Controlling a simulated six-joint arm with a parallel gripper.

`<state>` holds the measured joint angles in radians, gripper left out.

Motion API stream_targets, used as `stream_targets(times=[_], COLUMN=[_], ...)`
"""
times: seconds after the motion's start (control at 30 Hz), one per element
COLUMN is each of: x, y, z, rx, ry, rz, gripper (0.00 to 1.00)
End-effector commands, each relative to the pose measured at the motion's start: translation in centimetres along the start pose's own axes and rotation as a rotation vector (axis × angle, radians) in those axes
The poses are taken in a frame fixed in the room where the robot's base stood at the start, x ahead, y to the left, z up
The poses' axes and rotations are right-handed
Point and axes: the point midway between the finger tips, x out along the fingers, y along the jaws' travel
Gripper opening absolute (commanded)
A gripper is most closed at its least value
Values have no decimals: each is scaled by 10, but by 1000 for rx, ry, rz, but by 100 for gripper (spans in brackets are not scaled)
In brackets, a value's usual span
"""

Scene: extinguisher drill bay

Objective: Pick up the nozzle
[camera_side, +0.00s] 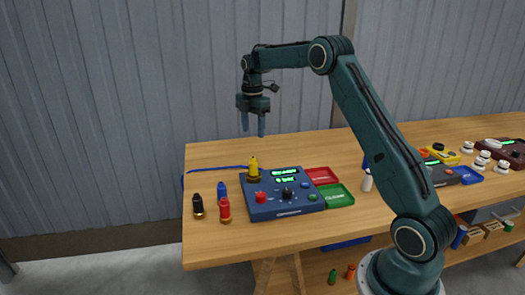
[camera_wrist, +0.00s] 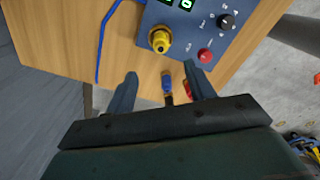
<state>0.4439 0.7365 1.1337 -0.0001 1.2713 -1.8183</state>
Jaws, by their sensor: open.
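A yellow nozzle-shaped piece with a brass base (camera_side: 253,168) stands upright on the back left corner of a blue control box (camera_side: 283,205). It also shows in the wrist view (camera_wrist: 160,40), beyond the fingertips. Similar black (camera_side: 198,206), blue (camera_side: 222,193) and red (camera_side: 225,211) pieces stand on the table left of the box; which piece is the nozzle is not labelled. My gripper (camera_side: 253,129) is open and empty, pointing down, well above the yellow piece. In the wrist view my gripper (camera_wrist: 160,72) has the blue piece (camera_wrist: 166,82) showing between its fingers.
A blue cord (camera_side: 215,169) lies along the table's back left. Red (camera_side: 321,176) and green (camera_side: 335,195) trays adjoin the box at right. A white bottle (camera_side: 367,181) stands near my arm. More devices and white-topped pieces stand farther right. The wooden table (camera_side: 290,150) is clear behind the box.

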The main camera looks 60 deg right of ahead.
Motion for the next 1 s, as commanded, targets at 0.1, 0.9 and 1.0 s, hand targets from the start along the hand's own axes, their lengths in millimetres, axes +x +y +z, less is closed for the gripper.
stream_targets(times=[0.1,0.9,1.0], x=[0,83,86], y=[0,0,0], z=[0,-1,-1], rx=[-2,0,0], ry=[0,0,0], rz=[0,-2,0], gripper=[54,54,54])
